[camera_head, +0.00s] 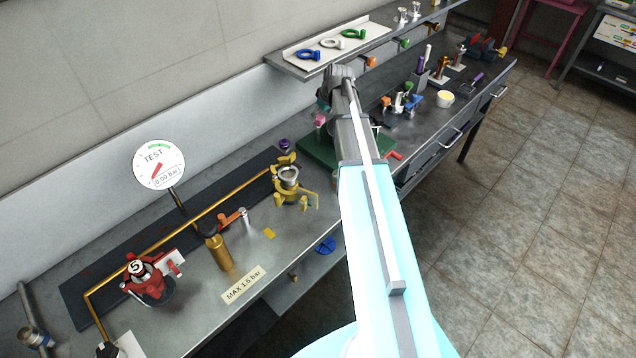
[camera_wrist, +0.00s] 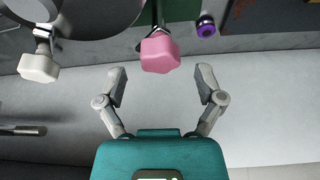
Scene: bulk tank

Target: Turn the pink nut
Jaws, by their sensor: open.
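The pink nut (camera_wrist: 160,53) shows large at the top centre of the wrist view, a faceted block. In the head view the pink nut (camera_head: 320,120) is small, above the green base plate on the bench, left of my arm. My gripper (camera_wrist: 160,78) is open and empty, with one finger on each side below the nut in the wrist view. The fingers appear apart from the nut; the depth between them cannot be told. In the head view my gripper is mostly hidden behind my arm.
A white knob (camera_wrist: 38,66) stands left of the nut and a purple ringed piece (camera_wrist: 206,26) right of it. The bench also holds a yellow clamp fitting (camera_head: 289,178), a test gauge (camera_head: 158,164) and a red numbered part (camera_head: 146,275). A shelf (camera_head: 290,66) with coloured rings overhangs the back.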

